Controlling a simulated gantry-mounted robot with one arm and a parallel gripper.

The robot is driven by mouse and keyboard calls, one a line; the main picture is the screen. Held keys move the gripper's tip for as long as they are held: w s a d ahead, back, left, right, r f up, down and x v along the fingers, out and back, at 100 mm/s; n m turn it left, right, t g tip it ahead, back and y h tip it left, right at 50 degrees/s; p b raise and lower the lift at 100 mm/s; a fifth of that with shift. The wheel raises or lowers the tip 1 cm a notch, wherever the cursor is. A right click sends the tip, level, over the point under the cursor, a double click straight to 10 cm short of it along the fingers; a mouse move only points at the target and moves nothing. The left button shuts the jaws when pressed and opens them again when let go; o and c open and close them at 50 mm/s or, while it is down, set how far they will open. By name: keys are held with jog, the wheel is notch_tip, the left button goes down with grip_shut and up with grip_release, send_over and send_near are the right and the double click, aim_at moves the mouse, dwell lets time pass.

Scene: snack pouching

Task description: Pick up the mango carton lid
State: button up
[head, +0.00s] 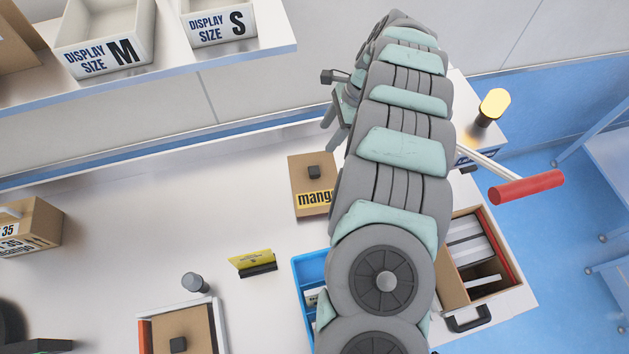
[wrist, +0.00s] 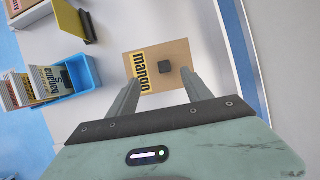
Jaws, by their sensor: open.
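The mango carton lid (head: 309,187) is a flat brown cardboard square with a dark knob at its middle and a yellow "mango" label along one edge. It lies on the white table, partly covered by my arm in the head view. In the wrist view the lid (wrist: 146,57) lies beyond my fingertips, with the knob roughly in line with the gap between them. My gripper (wrist: 160,82) is open and empty, its two fingers apart. In the head view the fingers (head: 332,130) show beside my arm, behind the lid.
A blue bin (wrist: 84,72) holding pouches stands near the lid. A yellow card on a dark stand (head: 254,262) is left of the bin. A crank with a red handle (head: 526,187) sticks out at the right.

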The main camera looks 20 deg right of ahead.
jog(key=b, duration=0.7)
send_near(314, 170)
jog(key=p+x, duration=0.1)
jog(key=x, duration=0.9)
jog(key=shift+f, duration=0.1)
grip_shut()
